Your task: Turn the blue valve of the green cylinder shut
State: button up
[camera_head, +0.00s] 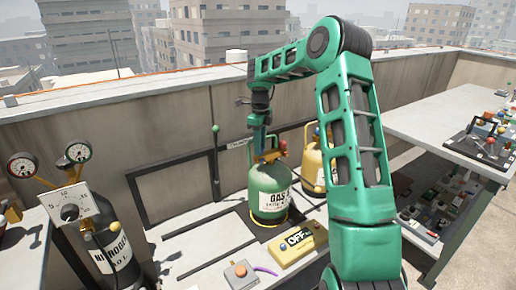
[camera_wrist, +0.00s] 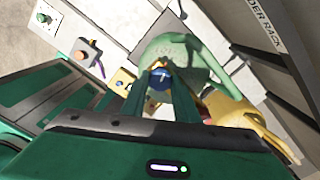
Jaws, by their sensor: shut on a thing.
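The green cylinder (camera_head: 267,190) stands upright in the middle of the head view, with a white label on its front. It also shows in the wrist view (camera_wrist: 185,50). The blue valve (camera_wrist: 160,77) sits on its top, between my fingertips in the wrist view. My gripper (camera_head: 265,150) reaches down to the cylinder's top from above; it also shows in the wrist view (camera_wrist: 158,88). It is shut on the blue valve. In the head view the fingers hide most of the valve, so its turn angle is not clear.
A yellow cylinder (camera_head: 314,167) stands close on the right. A yellow box marked OFF (camera_head: 298,245) and a grey box with an orange button (camera_head: 240,273) lie in front. A black nitrogen cylinder (camera_head: 112,250) with gauges stands left. A parapet wall (camera_head: 170,115) runs behind.

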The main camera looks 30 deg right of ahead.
jog(key=shift+w+d+r+m, duration=0.1)
jog(key=shift+m, duration=0.9)
jog(key=shift+d+r+m, duration=0.1)
jog(key=shift+m, duration=0.9)
jog(key=shift+d, duration=0.1)
jog(key=o, duration=1.1)
jog(key=shift+f, duration=0.1)
jog(key=shift+c, duration=0.2)
notch_tip(320, 180, up, 11)
jog(key=shift+f, duration=0.15)
